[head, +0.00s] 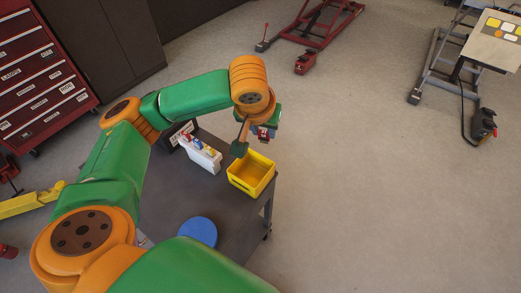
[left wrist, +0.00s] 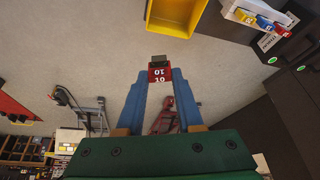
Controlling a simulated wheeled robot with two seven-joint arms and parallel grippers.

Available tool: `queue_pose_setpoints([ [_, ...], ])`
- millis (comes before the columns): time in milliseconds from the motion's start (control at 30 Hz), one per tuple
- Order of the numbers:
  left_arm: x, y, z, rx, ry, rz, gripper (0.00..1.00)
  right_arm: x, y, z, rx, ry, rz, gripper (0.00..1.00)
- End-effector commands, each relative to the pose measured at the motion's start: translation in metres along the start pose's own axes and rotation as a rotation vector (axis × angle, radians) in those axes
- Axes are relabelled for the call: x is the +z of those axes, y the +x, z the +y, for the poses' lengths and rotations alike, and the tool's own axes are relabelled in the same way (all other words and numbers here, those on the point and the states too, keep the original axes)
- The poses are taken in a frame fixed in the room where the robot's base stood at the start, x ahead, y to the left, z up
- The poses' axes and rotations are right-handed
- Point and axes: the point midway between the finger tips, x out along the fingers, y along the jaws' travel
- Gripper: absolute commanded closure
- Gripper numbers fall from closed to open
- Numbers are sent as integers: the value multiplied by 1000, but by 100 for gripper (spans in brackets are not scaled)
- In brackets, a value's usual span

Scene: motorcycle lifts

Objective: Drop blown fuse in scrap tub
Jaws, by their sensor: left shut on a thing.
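My left gripper (head: 264,133) is shut on a red fuse (left wrist: 160,75) marked 10, held between the blue fingertips in the left wrist view. In the head view the gripper is up near the far rim of the yellow scrap tub (head: 236,181), with the fuse mostly hidden. The tub stands on the dark cart and looks empty where I see inside. Its edge also shows at the top of the left wrist view (left wrist: 151,14), apart from the fuse. My right gripper is not in view.
A white holder (head: 207,160) with red, blue and yellow fuses stands left of the tub on the dark cart (head: 178,190). A blue round thing (head: 198,231) is nearer on the cart.

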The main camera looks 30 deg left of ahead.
Motion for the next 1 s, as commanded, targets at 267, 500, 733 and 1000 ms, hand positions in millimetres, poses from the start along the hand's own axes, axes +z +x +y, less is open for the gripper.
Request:
queue_pose_setpoints([
  [267, -2, 36, -45, -43, -93, -2, 100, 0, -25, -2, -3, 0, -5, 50],
  [500, 4, 52, -51, -43, -101, 3, 100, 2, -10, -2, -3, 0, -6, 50],
  [733, 17, 82, -50, -43, -100, 3, 100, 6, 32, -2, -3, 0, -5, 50],
  [1000, 26, 99, -51, -43, -101, 1, 100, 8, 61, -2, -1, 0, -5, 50],
])
